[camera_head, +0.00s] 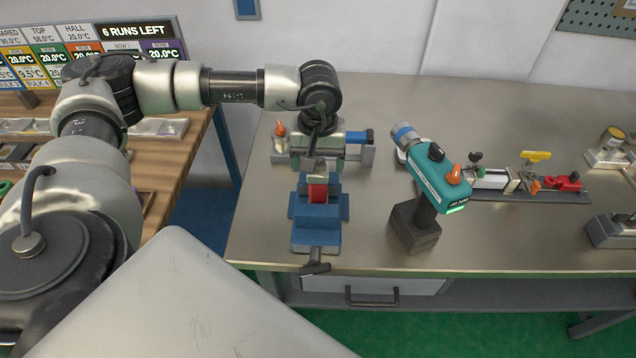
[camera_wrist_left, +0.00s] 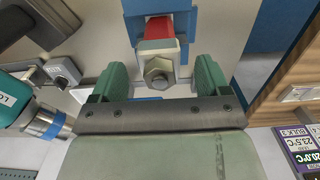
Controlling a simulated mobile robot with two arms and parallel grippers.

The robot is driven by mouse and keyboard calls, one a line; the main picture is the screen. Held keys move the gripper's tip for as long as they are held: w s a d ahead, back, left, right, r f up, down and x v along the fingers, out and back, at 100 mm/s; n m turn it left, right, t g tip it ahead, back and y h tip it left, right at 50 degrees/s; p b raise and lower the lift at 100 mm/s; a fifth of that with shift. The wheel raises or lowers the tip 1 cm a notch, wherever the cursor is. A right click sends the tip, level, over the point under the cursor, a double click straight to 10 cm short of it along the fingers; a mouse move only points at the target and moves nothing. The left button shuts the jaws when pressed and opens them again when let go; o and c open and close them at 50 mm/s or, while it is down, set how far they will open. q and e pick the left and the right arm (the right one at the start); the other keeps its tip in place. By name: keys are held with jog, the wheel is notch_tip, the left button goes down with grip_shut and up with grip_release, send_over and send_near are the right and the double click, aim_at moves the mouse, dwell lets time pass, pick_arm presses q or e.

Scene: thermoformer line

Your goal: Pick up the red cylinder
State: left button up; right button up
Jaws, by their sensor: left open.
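The red cylinder (camera_head: 317,193) sits in a blue vise (camera_head: 318,235) on the metal bench, with a pale metal piece at its far end. In the left wrist view the red part (camera_wrist_left: 158,32) lies between blue jaws, with a grey hex end (camera_wrist_left: 158,72) towards me. My left gripper (camera_head: 315,165) hangs over the bench just behind the red part, partly hidden by its own wrist. In the wrist view its two green fingers (camera_wrist_left: 160,80) are apart, either side of the hex end, with gaps to it. Contact with the cylinder cannot be seen. My right gripper is not in view.
A teal handheld tool (camera_head: 437,178) stands on a dark block right of the vise. Toggle clamps (camera_head: 530,178) lie further right. A blue-handled fixture (camera_head: 357,137) is behind my gripper. The bench's front edge is close to the vise handle (camera_head: 315,268).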

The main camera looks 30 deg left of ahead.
aim_at(318, 188)
pick_arm(q)
jog(key=shift+w+a+f+p, duration=0.15)
jog(key=shift+f+p, duration=0.25)
jog(key=shift+f, duration=1.3)
jog(key=shift+r, duration=0.1)
grip_shut()
